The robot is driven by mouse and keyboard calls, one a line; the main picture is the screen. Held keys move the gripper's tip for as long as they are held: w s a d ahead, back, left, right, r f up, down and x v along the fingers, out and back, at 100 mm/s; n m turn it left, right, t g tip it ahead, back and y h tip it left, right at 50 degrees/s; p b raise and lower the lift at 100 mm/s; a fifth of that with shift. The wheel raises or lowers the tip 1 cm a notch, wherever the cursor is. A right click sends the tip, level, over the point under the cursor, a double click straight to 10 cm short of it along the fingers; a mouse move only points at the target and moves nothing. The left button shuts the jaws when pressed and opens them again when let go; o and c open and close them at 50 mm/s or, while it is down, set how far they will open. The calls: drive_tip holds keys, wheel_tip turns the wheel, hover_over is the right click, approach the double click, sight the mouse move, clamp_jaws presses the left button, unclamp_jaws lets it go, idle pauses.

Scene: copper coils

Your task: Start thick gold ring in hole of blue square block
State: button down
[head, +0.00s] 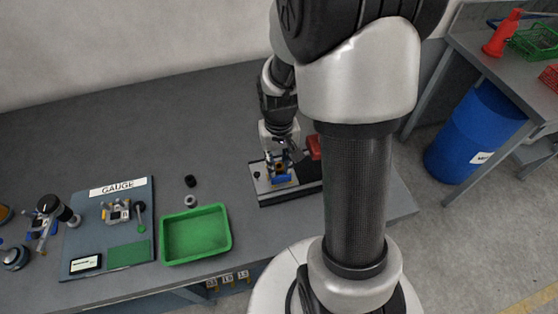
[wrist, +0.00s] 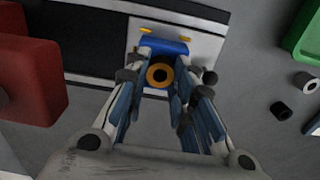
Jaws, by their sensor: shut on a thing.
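My gripper (wrist: 161,84) is shut on the thick gold ring (wrist: 160,65), which shows between the fingertips with its dark centre facing the wrist camera. The blue square block (wrist: 162,47) lies close beyond the ring, on a pale plate (wrist: 205,46) of a dark fixture; the fingers and ring cover part of it. Its hole cannot be made out, and I cannot tell whether the ring touches the block. In the head view my gripper (head: 281,157) points down just above the blue block (head: 282,180).
A red part (wrist: 30,82) stands beside the fixture. A green tray (head: 196,236), a black ring (head: 190,181) and a grey ring (head: 191,201) are to the left in the head view. A gauge board (head: 108,225) lies farther left.

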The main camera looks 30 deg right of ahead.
drive_tip(key=c, duration=1.3)
unclamp_jaws()
drive_tip(key=shift+o, duration=0.5)
drive_tip(key=o, duration=0.4)
drive_tip(key=shift+r+p, duration=2.95)
drive_tip(key=shift+r, duration=0.6)
